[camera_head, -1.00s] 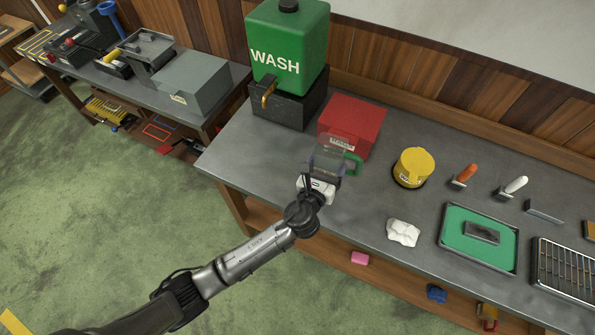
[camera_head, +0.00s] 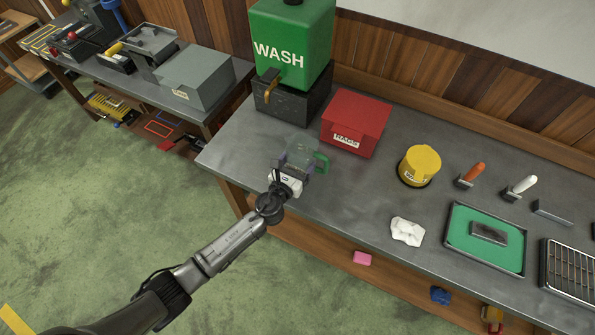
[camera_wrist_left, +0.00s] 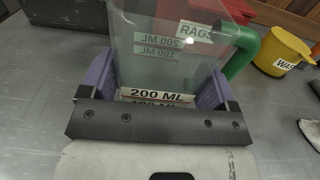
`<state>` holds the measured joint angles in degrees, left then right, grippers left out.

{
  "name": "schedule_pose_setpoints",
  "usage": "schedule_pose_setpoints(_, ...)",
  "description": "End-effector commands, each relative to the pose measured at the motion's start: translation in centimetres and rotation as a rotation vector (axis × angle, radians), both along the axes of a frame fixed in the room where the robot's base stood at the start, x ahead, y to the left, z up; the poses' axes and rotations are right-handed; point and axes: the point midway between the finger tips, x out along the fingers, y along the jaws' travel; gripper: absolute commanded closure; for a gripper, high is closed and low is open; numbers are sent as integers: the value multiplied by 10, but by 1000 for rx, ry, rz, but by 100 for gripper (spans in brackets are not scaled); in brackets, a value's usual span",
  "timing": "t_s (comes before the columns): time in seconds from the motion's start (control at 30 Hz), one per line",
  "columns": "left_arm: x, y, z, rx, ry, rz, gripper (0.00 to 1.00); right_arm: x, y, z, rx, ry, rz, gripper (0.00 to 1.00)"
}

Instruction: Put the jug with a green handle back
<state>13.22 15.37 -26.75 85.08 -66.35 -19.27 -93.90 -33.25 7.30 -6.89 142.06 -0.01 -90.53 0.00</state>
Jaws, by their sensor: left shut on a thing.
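The jug (camera_head: 301,152) is clear, with a green handle (camera_head: 322,163) on its right side. My left gripper (camera_head: 291,170) is shut on the jug's body, near the left front of the workbench. In the left wrist view the jug (camera_wrist_left: 170,60) stands between two purple finger pads, with 200 ML and 100 ML marks and the green handle (camera_wrist_left: 243,52) at right. The jug looks upright. I cannot tell whether its base touches the bench. My right gripper is not in view.
A green WASH tank (camera_head: 292,45) on a black stand (camera_head: 290,101) is behind the jug. A red RAGS box (camera_head: 355,122) is behind right, and a yellow tub (camera_head: 420,164) further right. A white cloth (camera_head: 407,231) lies near the front edge. Bench surface around the jug is clear.

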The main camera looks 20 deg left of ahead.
Motion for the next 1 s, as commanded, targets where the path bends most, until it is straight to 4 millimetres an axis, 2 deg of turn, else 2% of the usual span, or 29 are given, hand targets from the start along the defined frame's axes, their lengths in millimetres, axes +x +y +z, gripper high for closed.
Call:
schedule_pose_setpoints(0.2, 0, 0, -31, -2, 1, 1, 81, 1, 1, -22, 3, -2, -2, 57)
schedule_pose_setpoints(0.3, 0, 0, -39, -2, 1, 0, 81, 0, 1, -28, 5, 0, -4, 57)
schedule_pose_setpoints(0.87, 0, 0, -45, -1, 0, 0, 81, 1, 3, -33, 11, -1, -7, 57)
schedule_pose_setpoints(0.9, 0, 0, -44, -1, 0, 0, 15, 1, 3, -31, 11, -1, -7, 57)
schedule_pose_setpoints(1.0, 0, 0, -44, -1, 1, 0, 5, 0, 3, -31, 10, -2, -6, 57)
